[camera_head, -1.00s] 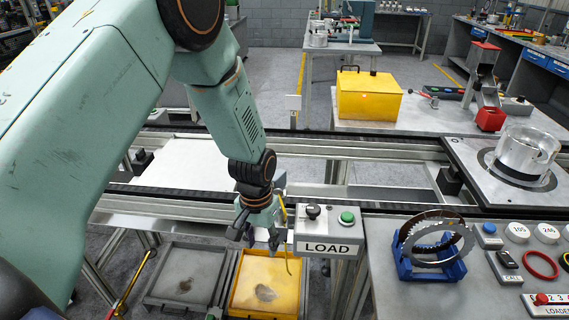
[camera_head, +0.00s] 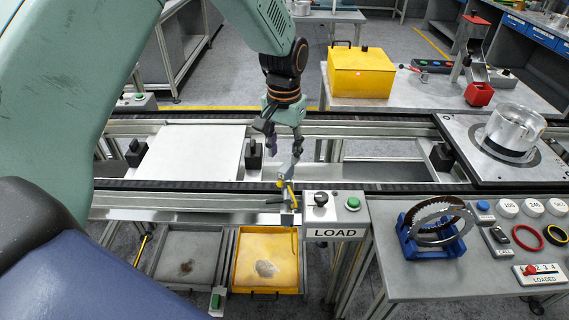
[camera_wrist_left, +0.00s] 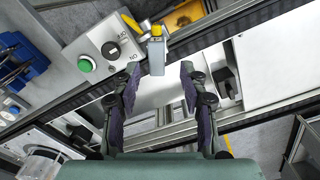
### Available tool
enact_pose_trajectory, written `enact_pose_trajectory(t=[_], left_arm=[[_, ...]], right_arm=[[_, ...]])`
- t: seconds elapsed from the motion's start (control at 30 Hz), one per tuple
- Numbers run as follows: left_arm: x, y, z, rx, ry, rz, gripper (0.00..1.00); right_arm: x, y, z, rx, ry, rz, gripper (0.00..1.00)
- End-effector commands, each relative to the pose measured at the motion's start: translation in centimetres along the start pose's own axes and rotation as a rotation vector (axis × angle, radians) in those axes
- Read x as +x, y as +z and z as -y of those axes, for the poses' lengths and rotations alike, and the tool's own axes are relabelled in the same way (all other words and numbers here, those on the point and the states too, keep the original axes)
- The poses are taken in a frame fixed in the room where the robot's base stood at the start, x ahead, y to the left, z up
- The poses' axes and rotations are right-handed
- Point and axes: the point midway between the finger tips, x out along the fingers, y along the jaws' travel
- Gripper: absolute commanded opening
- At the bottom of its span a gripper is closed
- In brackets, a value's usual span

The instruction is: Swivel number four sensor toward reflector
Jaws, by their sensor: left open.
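A small grey sensor with a yellow top (camera_wrist_left: 157,56) stands at the near conveyor rail, left of the LOAD box; in the head view its yellow part (camera_head: 287,187) shows just below my left gripper (camera_head: 283,148). I cannot read a number on it. My left gripper is open and empty. In the wrist view, its two dark fingers (camera_wrist_left: 160,88) stand apart with the sensor beyond and between them, seemingly not touching it. I cannot make out a reflector for certain. My right gripper is in neither view.
The LOAD box (camera_head: 336,233) with a black knob and green button is close right of the sensor. A white pallet (camera_head: 195,152) and a metal-topped pallet (camera_head: 462,130) sit on the conveyor. A yellow tray (camera_head: 243,276) and a grey tray (camera_head: 168,270) are below. A blue ring stand (camera_head: 407,247) is right.

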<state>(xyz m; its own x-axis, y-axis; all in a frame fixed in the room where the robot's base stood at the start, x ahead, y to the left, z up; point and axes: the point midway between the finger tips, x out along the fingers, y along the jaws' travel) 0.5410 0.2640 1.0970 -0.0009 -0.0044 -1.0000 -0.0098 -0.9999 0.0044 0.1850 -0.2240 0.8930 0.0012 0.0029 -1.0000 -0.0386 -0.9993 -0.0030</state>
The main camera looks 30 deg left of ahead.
Motion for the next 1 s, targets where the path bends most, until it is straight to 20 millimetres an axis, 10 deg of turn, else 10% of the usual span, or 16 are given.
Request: enact_pose_trajectory(t=[0.3, 0.73, 1.0], left_arm=[[4.7, 0.1, -0.1, 0.000, 0.000, 0.002, 0.43], [5.9, -0.1, 0.1, 0.003, 0.000, -0.002, 0.43], [5.9, -0.1, 0.2, 0.003, 0.000, -0.002, 0.21]], right_arm=[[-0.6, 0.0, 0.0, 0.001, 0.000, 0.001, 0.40], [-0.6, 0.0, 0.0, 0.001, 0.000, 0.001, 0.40], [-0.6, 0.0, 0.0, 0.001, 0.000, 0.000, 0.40]])
